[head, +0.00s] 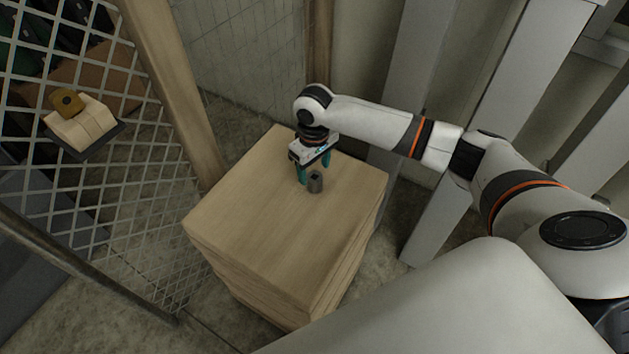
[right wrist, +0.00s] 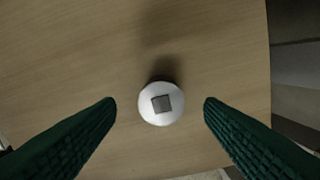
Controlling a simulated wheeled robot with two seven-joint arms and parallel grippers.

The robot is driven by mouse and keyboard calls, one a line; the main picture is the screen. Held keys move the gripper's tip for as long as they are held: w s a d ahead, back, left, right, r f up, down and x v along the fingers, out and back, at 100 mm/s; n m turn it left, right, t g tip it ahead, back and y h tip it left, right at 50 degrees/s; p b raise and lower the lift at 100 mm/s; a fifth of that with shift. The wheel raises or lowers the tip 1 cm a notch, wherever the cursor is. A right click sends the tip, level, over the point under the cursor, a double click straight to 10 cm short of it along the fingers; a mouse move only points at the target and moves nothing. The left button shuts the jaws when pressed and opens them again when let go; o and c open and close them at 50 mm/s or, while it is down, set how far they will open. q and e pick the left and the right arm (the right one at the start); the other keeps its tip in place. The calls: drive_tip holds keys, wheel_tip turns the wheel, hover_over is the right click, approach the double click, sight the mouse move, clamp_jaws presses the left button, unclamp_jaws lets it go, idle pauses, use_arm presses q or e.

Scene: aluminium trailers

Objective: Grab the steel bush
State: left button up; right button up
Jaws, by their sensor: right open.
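The steel bush (head: 315,183) is a small grey cylinder standing upright on the wooden block (head: 255,215). In the right wrist view the bush (right wrist: 161,103) shows from above as a bright round top with a dark square centre. My right gripper (head: 314,176) points down at the bush with its teal fingers. In the right wrist view the gripper (right wrist: 160,110) is open, one finger on each side of the bush, with a gap on both sides. I cannot tell how far the fingertips are above the wood. My left gripper is not in view.
The rest of the block's top is bare. A wire mesh fence with a wooden post (head: 172,88) stands to the left. Behind the mesh, a yellowish object (head: 67,101) rests on a pale block. Grey metal beams (head: 425,75) stand behind my right arm.

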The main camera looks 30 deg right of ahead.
sight(315, 177)
wheel_tip(315, 177, down, 4)
drive_tip(key=shift+d+f, duration=0.1)
drive_tip(key=c, duration=1.2)
